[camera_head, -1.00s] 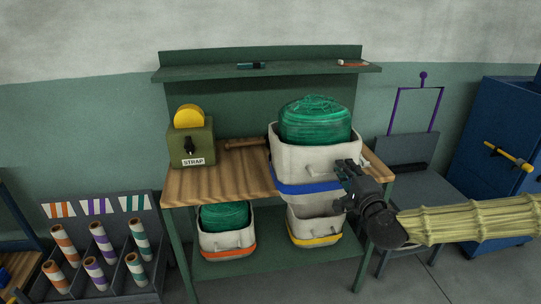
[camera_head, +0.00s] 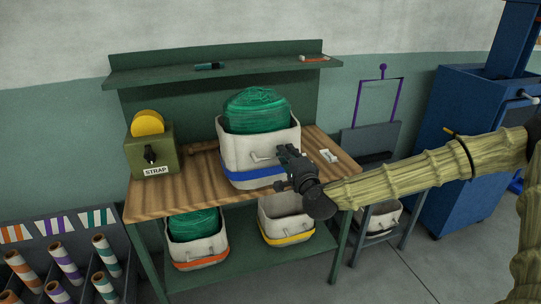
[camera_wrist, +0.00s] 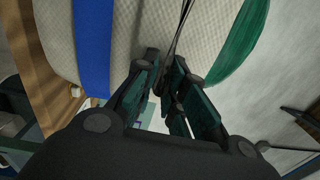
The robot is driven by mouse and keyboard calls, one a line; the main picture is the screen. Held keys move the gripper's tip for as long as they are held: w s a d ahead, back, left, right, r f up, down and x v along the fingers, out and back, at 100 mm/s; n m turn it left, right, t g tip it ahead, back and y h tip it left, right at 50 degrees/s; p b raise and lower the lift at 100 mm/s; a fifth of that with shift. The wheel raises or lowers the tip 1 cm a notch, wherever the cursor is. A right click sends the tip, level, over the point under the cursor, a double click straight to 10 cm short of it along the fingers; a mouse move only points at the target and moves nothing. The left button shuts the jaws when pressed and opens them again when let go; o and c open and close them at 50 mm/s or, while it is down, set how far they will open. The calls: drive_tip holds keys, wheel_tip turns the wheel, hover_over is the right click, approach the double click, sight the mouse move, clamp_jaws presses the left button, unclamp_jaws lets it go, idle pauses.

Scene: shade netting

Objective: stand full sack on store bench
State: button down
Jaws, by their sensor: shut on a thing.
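The full sack (camera_head: 258,150) is white with a blue band and holds a green netting roll (camera_head: 257,110) that rises above its rim. It is upright on the wooden bench top (camera_head: 185,190), or just over it; I cannot tell whether its base touches. My gripper (camera_head: 284,158) is at the sack's right front side, shut on its handle. In the wrist view the sack's white wall (camera_wrist: 120,35) and blue band (camera_wrist: 93,50) fill the top, and the handle runs between my fingers (camera_wrist: 165,85).
A green strap box (camera_head: 152,155) stands on the bench's left. A small white item (camera_head: 329,156) lies at its right end. Sacks with an orange band (camera_head: 198,245) and a yellow band (camera_head: 285,220) are on the lower shelf. A blue cabinet (camera_head: 465,120) stands at right.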

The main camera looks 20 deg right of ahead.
sight(272, 163)
drive_tip(key=w+a, duration=0.1)
drive_tip(key=w, duration=0.1)
drive_tip(key=w+a, duration=0.1)
drive_tip(key=w, duration=0.1)
drive_tip(key=w+a+p, duration=0.1)
drive_tip(key=w, duration=0.1)
drive_tip(key=shift+w+a+f, duration=0.2)
drive_tip(key=shift+w+a, duration=0.15)
drive_tip(key=shift+a, duration=0.05)
drive_tip(key=shift+f+p, duration=0.5)
drive_tip(key=shift+f, duration=1.3)
drive_tip(key=c, duration=1.7)
unclamp_jaws()
drive_tip(key=shift+f, duration=0.15)
drive_tip(key=shift+o, duration=1.1)
drive_tip(key=shift+s, duration=0.15)
drive_tip(key=shift+f, duration=0.1)
drive_tip(key=shift+s+f, duration=0.1)
drive_tip(key=shift+s, duration=0.35)
drive_tip(key=s+b, duration=0.2)
drive_tip(key=s, duration=0.9)
drive_tip(key=shift+d, duration=0.25)
